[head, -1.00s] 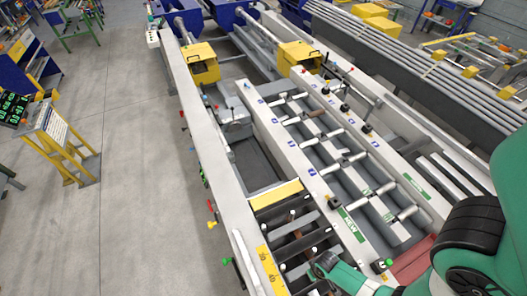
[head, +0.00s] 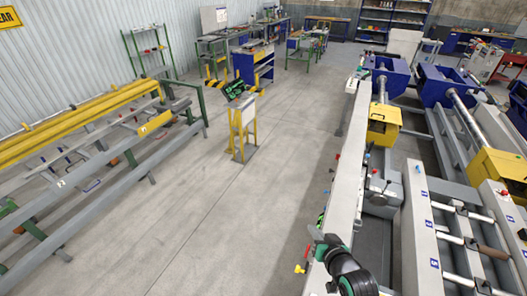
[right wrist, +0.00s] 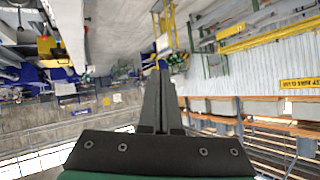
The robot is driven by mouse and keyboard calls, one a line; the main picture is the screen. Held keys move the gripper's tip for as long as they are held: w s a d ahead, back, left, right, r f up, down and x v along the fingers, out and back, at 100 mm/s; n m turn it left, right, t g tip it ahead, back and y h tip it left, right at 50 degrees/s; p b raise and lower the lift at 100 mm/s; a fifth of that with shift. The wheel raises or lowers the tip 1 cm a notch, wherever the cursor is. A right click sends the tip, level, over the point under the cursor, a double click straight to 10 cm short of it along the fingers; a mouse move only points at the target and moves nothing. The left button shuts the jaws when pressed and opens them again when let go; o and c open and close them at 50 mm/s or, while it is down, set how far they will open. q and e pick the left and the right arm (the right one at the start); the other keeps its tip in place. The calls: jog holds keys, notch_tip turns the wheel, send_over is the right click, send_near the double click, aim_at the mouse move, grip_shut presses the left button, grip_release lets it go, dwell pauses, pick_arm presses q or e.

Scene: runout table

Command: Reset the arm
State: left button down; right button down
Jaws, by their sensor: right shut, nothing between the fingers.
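My right arm shows at the bottom of the head view, right of centre, as green and black parts. Its gripper end (head: 325,243) is over the long pale rail of the runout table (head: 349,165), with no object in it. In the right wrist view the two dark fingers (right wrist: 158,78) lie side by side, shut and empty. That view is upside down, with the floor and hall beyond the fingers. My left gripper is not in view.
A yellow-framed stand (head: 243,130) is on the open grey floor. A rack of long yellow bars (head: 80,125) fills the left. Yellow boxes (head: 383,120) and blue machine parts (head: 387,77) sit on the table at right.

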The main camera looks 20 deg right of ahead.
jog(key=w+a+r+n+t+y, duration=0.1)
jog(key=a+r+t, duration=0.2)
jog(key=r, duration=0.9)
jog(key=a+r+n+t, duration=0.1)
jog(key=a+r+t, duration=0.2)
jog(key=r, duration=1)
jog(key=w+a+r+n+t+y, duration=0.1)
jog(key=a+r+t, duration=0.15)
jog(key=r, duration=0.95)
jog(key=s+a+r+n+t+y, duration=0.1)
jog(key=s+r+t, duration=0.6)
jog(key=s+r, duration=0.8)
notch_tip(320, 180, up, 4)
jog(key=shift+s+a+f+n+y, duration=0.2)
jog(key=shift+a+n+y, duration=0.2)
jog(key=shift+n, duration=0.4)
